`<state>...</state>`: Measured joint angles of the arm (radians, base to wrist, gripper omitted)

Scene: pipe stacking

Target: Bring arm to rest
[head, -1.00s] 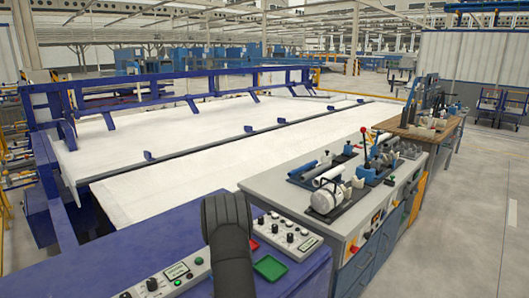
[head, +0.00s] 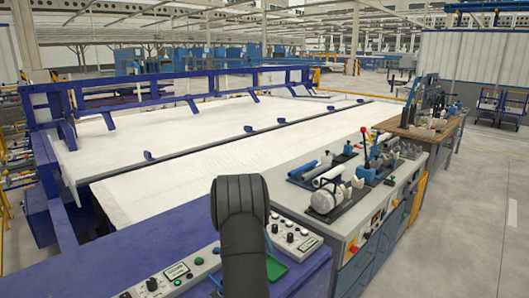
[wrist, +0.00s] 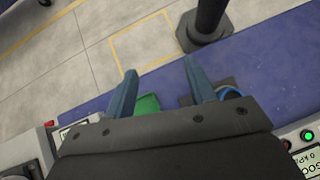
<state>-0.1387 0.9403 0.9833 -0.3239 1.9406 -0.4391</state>
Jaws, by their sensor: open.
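My gripper (wrist: 159,65) shows in the wrist view with its two blue fingers apart and nothing between them. It is above the blue-purple bench top (wrist: 275,55). The green tray (wrist: 147,103) lies below, beside the left finger and partly hidden by the gripper body. In the head view my dark arm link rises at the bottom centre, and the gripper itself cannot be made out there.
The head view shows control panels (head: 165,281) at the front and a grey workbench (head: 262,180) with pipe pieces and fittings on the right. A large white table (head: 150,190) lies behind. A blue ring-like part (wrist: 231,92) sits near the right finger.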

